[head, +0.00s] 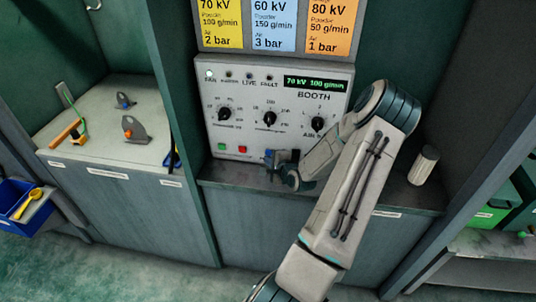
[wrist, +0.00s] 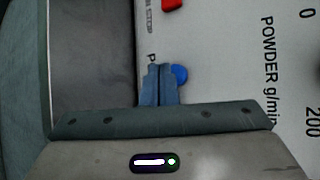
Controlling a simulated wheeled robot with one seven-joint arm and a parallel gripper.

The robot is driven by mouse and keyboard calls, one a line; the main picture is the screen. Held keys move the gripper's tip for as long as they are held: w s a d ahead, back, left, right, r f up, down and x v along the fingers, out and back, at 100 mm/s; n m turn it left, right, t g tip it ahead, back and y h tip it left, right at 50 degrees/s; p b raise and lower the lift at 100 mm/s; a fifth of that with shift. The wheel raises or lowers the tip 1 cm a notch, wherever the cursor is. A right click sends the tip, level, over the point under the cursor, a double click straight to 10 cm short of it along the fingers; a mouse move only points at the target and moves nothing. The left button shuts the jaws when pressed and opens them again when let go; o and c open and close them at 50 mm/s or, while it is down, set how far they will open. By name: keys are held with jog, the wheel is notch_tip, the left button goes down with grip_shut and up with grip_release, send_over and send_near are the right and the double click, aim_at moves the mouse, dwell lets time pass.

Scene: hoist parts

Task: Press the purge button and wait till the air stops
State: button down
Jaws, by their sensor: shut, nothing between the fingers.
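The booth control panel (head: 285,100) is upright, with a lit display reading 70 kV 100 g/min. The blue button (wrist: 180,74) shows in the wrist view beside a label starting with P, mostly covered by a finger. My gripper (wrist: 159,68) is shut and empty, its blue fingertips overlapping the button's edge. I cannot tell whether they touch it. In the head view my gripper (head: 269,156) is at the panel's lower edge, right of the red button (head: 242,149); the blue button cannot be made out there.
The red stop button also shows in the wrist view (wrist: 172,4). A green button (head: 221,147) and several black knobs are on the panel. A pale cylinder (head: 423,166) stands on the ledge at right. A bench (head: 100,150) with small parts is at left.

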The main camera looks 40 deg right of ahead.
jog(key=shift+w+d, duration=0.1)
jog(key=shift+w, duration=0.05)
jog(key=shift+w+d, duration=0.2)
jog(key=shift+w+d, duration=0.25)
jog(key=shift+d, duration=0.1)
dwell(0.7)
dwell(0.4)
jog(key=shift+s+a, duration=0.55)
jog(key=shift+a, duration=0.1)
jog(key=shift+s+a, duration=1.65)
jog(key=shift+a, duration=0.25)
